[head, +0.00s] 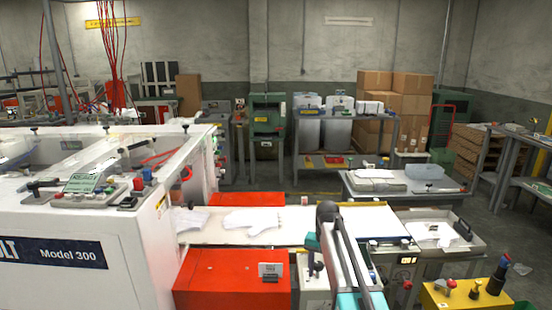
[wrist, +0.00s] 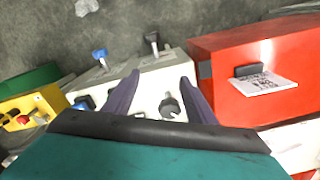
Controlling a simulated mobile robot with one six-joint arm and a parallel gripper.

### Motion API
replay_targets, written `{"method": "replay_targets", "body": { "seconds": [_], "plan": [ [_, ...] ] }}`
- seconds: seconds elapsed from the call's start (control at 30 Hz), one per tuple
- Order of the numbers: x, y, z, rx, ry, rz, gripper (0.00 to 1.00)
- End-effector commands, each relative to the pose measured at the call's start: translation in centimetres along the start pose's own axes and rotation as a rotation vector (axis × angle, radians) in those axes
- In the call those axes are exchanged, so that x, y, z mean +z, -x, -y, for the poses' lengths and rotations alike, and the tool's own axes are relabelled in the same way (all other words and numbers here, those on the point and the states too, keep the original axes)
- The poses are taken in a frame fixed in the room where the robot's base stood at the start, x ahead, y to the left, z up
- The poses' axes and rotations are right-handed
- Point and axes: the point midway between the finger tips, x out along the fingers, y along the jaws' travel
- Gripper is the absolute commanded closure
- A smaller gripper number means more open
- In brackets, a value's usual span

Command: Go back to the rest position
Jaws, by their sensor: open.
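My gripper (wrist: 160,78) is open in the wrist view, its two dark purple fingers apart with nothing held between them. It points at a white control box (wrist: 150,88) with blue and black knobs; a dark knob (wrist: 170,107) shows between the fingers. I cannot tell whether the fingers touch it. In the head view my arm (head: 345,262) reaches up from the bottom edge over the front of the work line; the fingertips are hard to make out there. White glove-like sheets (head: 252,220) lie flat on the white belt table (head: 215,238).
A red box (head: 232,278) stands left of my arm, beside the large white Model 300 machine (head: 75,255). A yellow control box (head: 468,294) and a white tray (head: 440,234) are at the right. Cartons (head: 375,110) stand at the back. Open floor lies beyond the belt.

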Motion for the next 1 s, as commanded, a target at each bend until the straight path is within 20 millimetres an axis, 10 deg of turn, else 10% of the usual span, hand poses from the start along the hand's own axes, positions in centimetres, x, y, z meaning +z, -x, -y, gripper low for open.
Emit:
{"method": "replay_targets", "body": {
  "seconds": [0.5, 1.0],
  "plan": [
    [9.9, -12.2, -4.6, 0.0, 0.206, 0.001, 0.49],
    [18.0, -18.8, -8.2, 0.0, 0.367, -0.002, 0.49]
  ]
}}
